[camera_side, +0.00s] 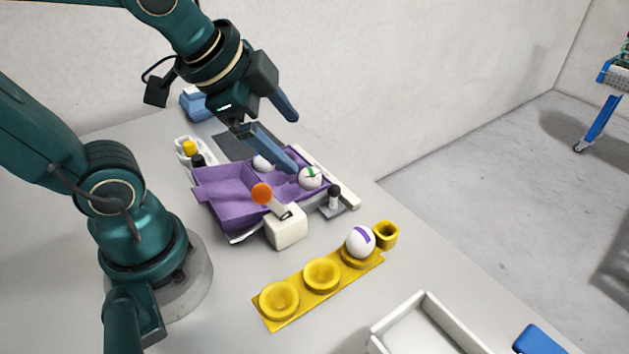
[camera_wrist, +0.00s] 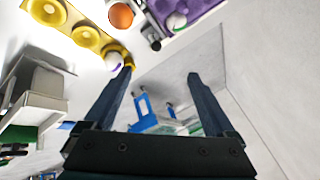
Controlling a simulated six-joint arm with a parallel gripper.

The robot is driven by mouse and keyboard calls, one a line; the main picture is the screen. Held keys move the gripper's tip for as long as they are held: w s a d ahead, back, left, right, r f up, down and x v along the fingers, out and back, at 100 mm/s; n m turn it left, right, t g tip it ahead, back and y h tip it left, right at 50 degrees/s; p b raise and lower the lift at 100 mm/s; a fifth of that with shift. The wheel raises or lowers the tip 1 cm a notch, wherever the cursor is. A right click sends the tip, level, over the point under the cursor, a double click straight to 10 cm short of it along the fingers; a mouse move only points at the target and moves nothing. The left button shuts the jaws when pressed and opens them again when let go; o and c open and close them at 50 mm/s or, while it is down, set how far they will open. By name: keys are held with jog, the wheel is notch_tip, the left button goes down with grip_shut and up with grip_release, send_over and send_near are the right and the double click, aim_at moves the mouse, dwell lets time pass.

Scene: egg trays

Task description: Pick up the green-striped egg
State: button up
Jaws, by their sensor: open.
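The green-striped egg (camera_side: 310,177) is white with a green band and sits in the right part of the purple tray (camera_side: 235,208). In the wrist view the egg (camera_wrist: 176,21) is near the top edge, beside the purple tray wall. My gripper (camera_side: 293,143) is open and empty above the tray, tilted, with its fingers apart. In the side view the lower finger's tip appears close to the egg, but I cannot tell the gap. In the wrist view both fingers (camera_wrist: 160,77) point away from the egg, with nothing between them.
Another pale egg (camera_side: 262,163) is in the tray, partly hidden. An orange-knobbed lever on a white block (camera_side: 287,233) and a black-knobbed lever (camera_side: 333,203) stand in front. A yellow holder (camera_side: 299,290) bears a purple-striped egg (camera_side: 360,242). A white bin (camera_side: 425,325) is at front right.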

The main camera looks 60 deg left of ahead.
jog(key=w+a+f+m+g, duration=0.1)
jog(key=w+a+f+m, duration=0.2)
jog(key=w+f+m, duration=0.15)
jog(key=m+g, duration=0.2)
send_over(308, 171)
jog(key=s, duration=0.1)
jog(key=shift+y, duration=0.4)
jog(key=f, duration=0.4)
jog(key=shift+s+d+f, duration=0.15)
jog(key=shift+d+f, duration=0.05)
jog(key=shift+d, duration=0.15)
jog(key=shift+a+f+n, duration=0.15)
jog(key=shift+f+n, duration=0.1)
jog(key=shift+f, duration=0.35)
jog(key=shift+x, duration=2.15)
jog(key=c, duration=0.9)
